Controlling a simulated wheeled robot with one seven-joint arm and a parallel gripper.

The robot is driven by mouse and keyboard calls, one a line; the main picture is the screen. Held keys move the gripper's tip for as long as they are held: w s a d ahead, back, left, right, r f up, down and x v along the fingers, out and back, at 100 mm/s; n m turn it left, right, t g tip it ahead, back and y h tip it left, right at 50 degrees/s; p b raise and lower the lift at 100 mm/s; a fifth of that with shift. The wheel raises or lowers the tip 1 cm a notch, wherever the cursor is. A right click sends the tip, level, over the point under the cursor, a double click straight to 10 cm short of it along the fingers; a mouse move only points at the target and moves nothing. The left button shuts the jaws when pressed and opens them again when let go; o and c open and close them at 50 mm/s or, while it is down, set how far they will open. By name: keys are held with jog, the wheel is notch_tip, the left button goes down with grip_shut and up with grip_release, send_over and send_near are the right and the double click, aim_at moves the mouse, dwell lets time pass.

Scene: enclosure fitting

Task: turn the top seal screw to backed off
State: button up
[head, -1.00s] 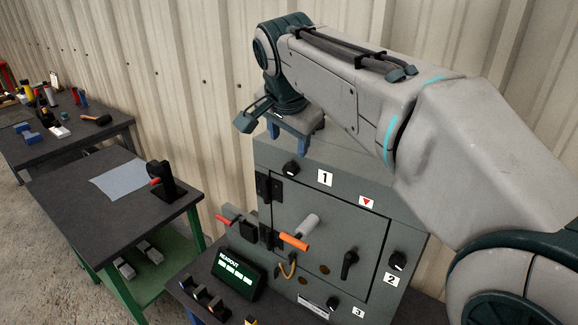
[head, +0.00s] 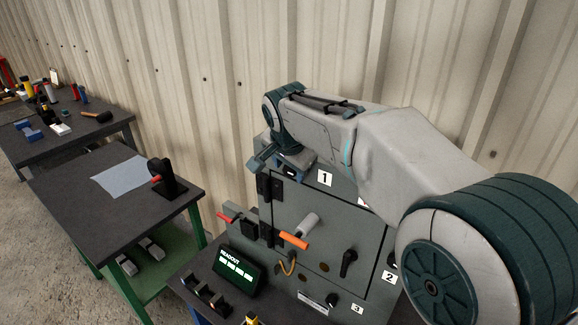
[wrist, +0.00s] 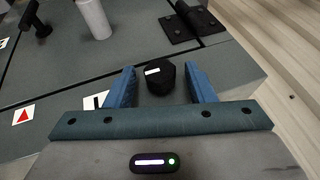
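The top seal screw is a black round knob (wrist: 160,80) with a white mark on its edge, beside the label 1 at the top of the grey enclosure (head: 345,210). My gripper (wrist: 161,88) is open, with its two blue fingers on either side of the knob. Gaps show between the knob and both fingers, so it is not gripped. In the head view my gripper (head: 292,166) is at the enclosure's top left and hides the knob.
The enclosure door carries a grey cylinder (head: 308,222), an orange handle (head: 294,241) and a black turn handle (head: 348,262). A black hinge (wrist: 190,22) is near the knob. A readout box (head: 238,269) stands in front. A side table (head: 110,215) is at left.

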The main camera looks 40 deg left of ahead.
jog(key=c, duration=0.8)
jog(key=shift+r, duration=0.1)
jog(key=shift+a+f+n+h+p, duration=0.1)
jog(key=shift+a+n+h+p, duration=0.2)
jog(key=shift+h+p, duration=1)
jog(key=shift+a+f+n+h+p, duration=0.1)
jog(key=shift+a+n+h+p, duration=0.2)
jog(key=shift+h+p, duration=1)
jog(key=shift+a+n+h+p, duration=0.25)
jog(key=shift+h+p, duration=0.35)
jog(key=shift+h, duration=1.3)
jog(key=shift+n+h, duration=0.25)
jog(key=shift+h, duration=0.35)
jog(key=o, duration=1)
